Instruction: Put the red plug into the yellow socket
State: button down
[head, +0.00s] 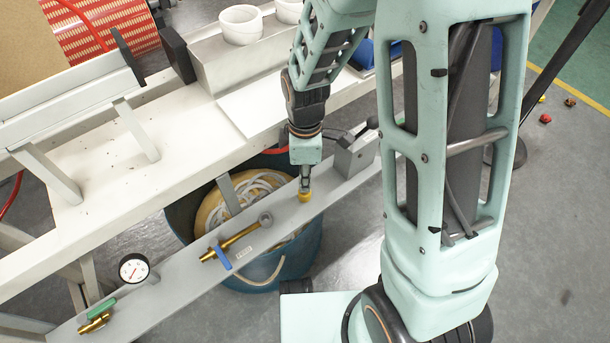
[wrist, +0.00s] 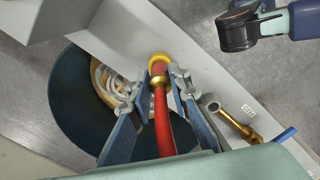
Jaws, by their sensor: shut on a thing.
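My gripper (head: 304,184) points down at the grey ledge in the head view. In the wrist view my gripper (wrist: 160,84) has its two fingers closed around the red plug (wrist: 159,70), by its brass collar. A red hose (wrist: 164,125) runs back from the plug between the fingers. The yellow socket (head: 305,196) is on the ledge directly under the fingertips. In the wrist view the yellow socket (wrist: 160,57) shows as a ring at the plug's far end. The plug's end and the socket overlap in view; I cannot tell how deep the plug sits.
On the grey ledge (head: 185,262) a brass valve with a blue handle (head: 221,257) stands left of the socket, then a round gauge (head: 133,268) and a green-handled valve (head: 97,317). A grey block (head: 355,153) is at right. A blue tub (head: 290,270) stands below.

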jog(key=c, duration=1.7)
grip_release()
notch_tip(320, 180, up, 12)
jog(key=shift+r, duration=0.1)
